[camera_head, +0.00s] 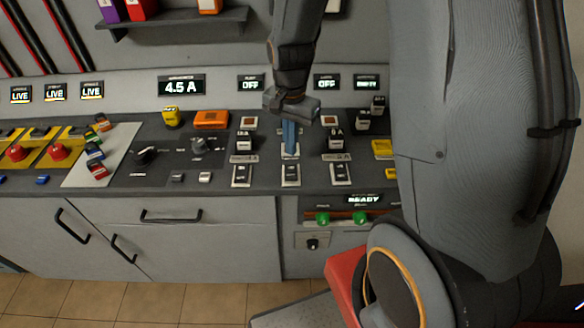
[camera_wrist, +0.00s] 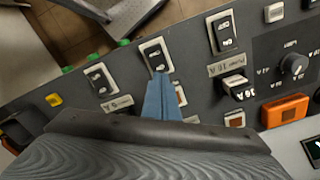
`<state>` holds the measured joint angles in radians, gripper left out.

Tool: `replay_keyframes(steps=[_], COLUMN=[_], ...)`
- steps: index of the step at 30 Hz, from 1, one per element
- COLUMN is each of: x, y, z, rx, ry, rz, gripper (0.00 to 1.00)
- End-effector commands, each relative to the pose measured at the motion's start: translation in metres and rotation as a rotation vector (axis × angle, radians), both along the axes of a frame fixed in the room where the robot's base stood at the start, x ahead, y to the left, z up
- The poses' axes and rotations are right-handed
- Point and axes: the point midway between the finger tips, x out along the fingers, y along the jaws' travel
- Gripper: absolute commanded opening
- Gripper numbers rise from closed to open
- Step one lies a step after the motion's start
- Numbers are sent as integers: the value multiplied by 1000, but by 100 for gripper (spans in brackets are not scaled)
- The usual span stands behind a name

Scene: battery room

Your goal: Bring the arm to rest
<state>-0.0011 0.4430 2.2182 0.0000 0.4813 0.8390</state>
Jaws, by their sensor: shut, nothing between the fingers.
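My gripper (camera_head: 290,152) hangs from the arm at the middle of the grey control panel (camera_head: 215,178). Its blue fingers are shut and empty and point down at the panel. In the head view the fingertips end just above the middle rocker switch (camera_head: 290,174). In the wrist view my gripper (camera_wrist: 160,78) shows its tips close to that rocker switch (camera_wrist: 154,53); I cannot tell whether they touch it. My upper arm fills the right of the head view.
Rocker switches stand either side, left (camera_head: 241,175) and right (camera_head: 340,173). Black plug-like blocks (camera_head: 244,140) and an orange box (camera_head: 211,120) sit behind. A display (camera_head: 181,86) reads 4.5 A. Red buttons (camera_head: 58,152) are at left. A shelf (camera_head: 175,23) hangs above.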

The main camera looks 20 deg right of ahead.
Motion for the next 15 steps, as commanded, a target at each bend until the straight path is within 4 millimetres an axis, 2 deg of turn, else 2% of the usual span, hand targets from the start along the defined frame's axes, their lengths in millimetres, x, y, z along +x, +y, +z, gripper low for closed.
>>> replay_keyframes(steps=[6,15], x=[0,0], y=[0,0], z=[15,15], rx=[0,0], ry=[-1,-1], rz=[0,0], gripper=[0,0])
